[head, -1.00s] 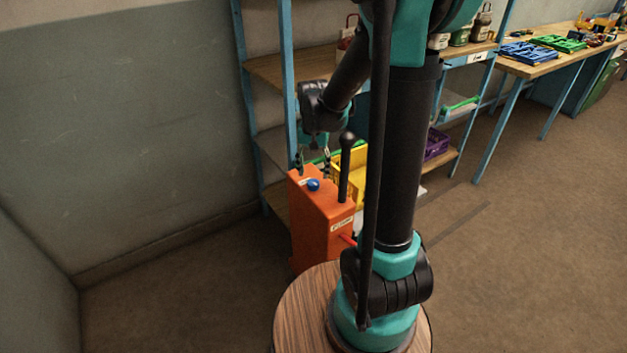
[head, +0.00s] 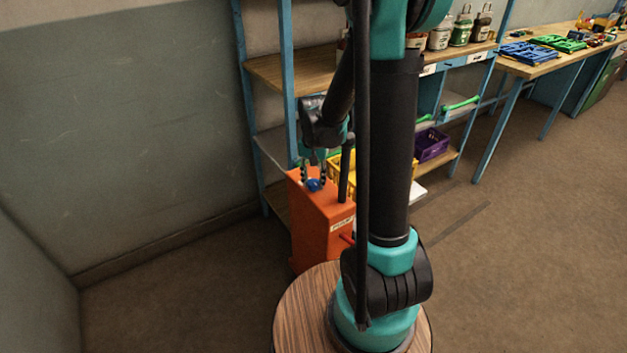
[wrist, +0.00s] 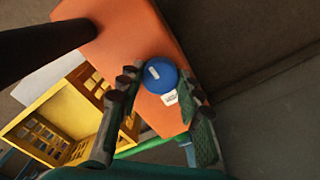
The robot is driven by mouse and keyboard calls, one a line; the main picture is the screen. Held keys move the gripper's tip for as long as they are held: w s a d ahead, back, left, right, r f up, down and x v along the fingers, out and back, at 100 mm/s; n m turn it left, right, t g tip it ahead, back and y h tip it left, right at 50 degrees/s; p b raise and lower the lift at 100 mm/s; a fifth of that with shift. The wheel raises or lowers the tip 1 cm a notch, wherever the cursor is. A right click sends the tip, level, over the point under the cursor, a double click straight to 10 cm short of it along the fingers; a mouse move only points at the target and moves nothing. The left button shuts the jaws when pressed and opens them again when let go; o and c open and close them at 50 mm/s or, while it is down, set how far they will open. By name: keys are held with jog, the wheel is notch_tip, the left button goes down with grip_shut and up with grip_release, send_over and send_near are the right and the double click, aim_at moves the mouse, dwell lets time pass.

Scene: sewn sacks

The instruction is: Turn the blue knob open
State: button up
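The blue knob (head: 314,185) sits on the top of an orange box (head: 322,222). In the wrist view the knob (wrist: 161,75) is round with a pale mark on its face, and a small white label (wrist: 170,98) lies beside it. My gripper (head: 314,180) is over the box top at the knob, pointing down. In the wrist view its fingers (wrist: 158,90) are spread, one on each side of the knob, with gaps visible between them and it. The fingers look open and hold nothing.
A black upright post (head: 344,172) stands on the box close to my gripper. A yellow crate (wrist: 62,118) is beside the box. A blue-framed shelf (head: 288,80) stands behind, with a purple crate (head: 432,145). Floor at left is clear.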

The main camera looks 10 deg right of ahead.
jog(key=c, duration=0.4)
